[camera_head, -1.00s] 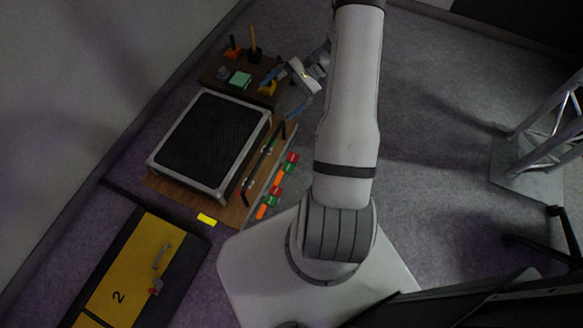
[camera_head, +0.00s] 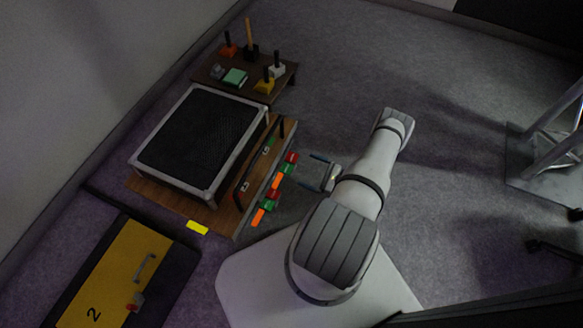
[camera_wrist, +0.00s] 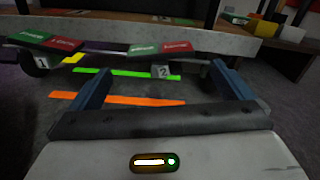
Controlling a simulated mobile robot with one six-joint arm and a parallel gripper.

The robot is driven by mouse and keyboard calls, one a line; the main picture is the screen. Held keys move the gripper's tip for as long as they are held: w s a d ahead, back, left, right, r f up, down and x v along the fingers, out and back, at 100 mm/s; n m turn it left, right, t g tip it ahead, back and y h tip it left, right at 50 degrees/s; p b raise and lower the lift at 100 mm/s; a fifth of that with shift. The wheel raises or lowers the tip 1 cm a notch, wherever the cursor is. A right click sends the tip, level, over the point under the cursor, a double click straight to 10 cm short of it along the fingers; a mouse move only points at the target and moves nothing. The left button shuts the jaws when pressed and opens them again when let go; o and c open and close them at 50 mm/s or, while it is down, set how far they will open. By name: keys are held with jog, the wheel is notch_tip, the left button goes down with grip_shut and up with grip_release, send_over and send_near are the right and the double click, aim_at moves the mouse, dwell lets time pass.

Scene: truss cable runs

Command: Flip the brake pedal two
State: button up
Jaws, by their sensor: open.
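Brake pedal two (camera_wrist: 160,48) is a flat rocker with a green left half and a red right half in the wrist view, above a white tag marked 2 (camera_wrist: 161,72). In the head view it is the upper red and green pair (camera_head: 289,164) along the cart's right side. I cannot tell for certain which half is down. Brake pedal one (camera_wrist: 46,42), tagged 1, is at the left in the wrist view and lower in the head view (camera_head: 270,199). My gripper (camera_head: 310,171) is open and empty, facing pedal two from the right. Its fingers (camera_wrist: 162,68) straddle the tag's place in the wrist view, apart from the pedal.
A yellow panel marked 2 (camera_head: 113,275) lies lower left.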

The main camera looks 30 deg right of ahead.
aim_at(295, 165)
jog(key=b+x, duration=0.1)
jog(key=x, duration=0.6)
jog(key=shift+w+a, duration=0.2)
jog(key=shift+c, duration=0.2)
